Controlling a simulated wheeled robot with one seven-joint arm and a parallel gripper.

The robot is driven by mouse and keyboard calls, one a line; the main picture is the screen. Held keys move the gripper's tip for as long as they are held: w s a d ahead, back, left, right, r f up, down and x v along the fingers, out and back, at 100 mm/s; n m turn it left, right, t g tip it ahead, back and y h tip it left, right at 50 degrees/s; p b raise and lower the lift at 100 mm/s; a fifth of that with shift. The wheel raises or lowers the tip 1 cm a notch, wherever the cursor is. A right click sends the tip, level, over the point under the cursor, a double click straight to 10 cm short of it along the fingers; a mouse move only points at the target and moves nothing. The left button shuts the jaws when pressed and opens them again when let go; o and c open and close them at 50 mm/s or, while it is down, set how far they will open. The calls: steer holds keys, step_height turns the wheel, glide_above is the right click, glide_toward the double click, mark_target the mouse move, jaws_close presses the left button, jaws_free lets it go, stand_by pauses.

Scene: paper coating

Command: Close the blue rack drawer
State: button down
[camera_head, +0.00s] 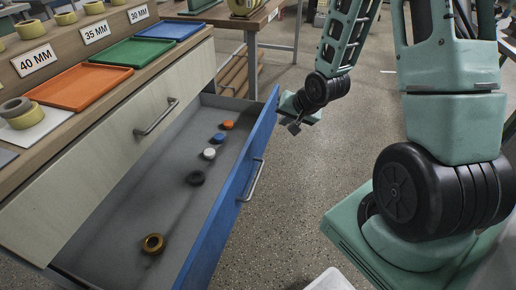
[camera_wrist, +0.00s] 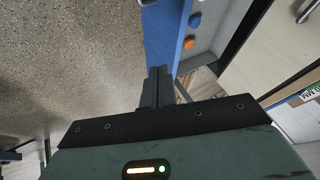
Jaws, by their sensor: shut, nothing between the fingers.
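The blue-fronted rack drawer (camera_head: 228,195) is pulled well out of the wooden cabinet in the head view. Its metal handle (camera_head: 252,181) is on the outer face. My gripper (camera_head: 293,127) is shut and empty, beside the far end of the blue front. In the wrist view, the shut fingertips (camera_wrist: 158,72) point at the blue panel (camera_wrist: 165,35) and overlap its edge; whether they touch it I cannot tell.
The wooden counter above holds orange (camera_head: 84,86), green (camera_head: 125,51) and blue (camera_head: 163,30) trays, with tape rolls and size labels. A pale closed drawer front (camera_head: 100,165) is below it. Speckled floor (camera_head: 290,210) is open right of the drawer. A table stands behind.

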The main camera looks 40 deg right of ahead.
steer(key=d+f, duration=0.1)
steer(key=f, duration=0.1)
steer(key=b, duration=0.3)
glide_toward(258, 134)
step_height(258, 134, down, 4)
steer(key=w, duration=0.1)
steer(key=shift+w+a+m, duration=0.1)
steer(key=shift+w+m, duration=0.2)
steer(key=shift+w, duration=0.4)
steer(key=w+a, duration=1.3)
steer(key=w, duration=0.4)
steer(key=shift+w+a+p, duration=0.3)
steer(key=shift+a+p, duration=0.1)
steer(key=shift+s, duration=0.1)
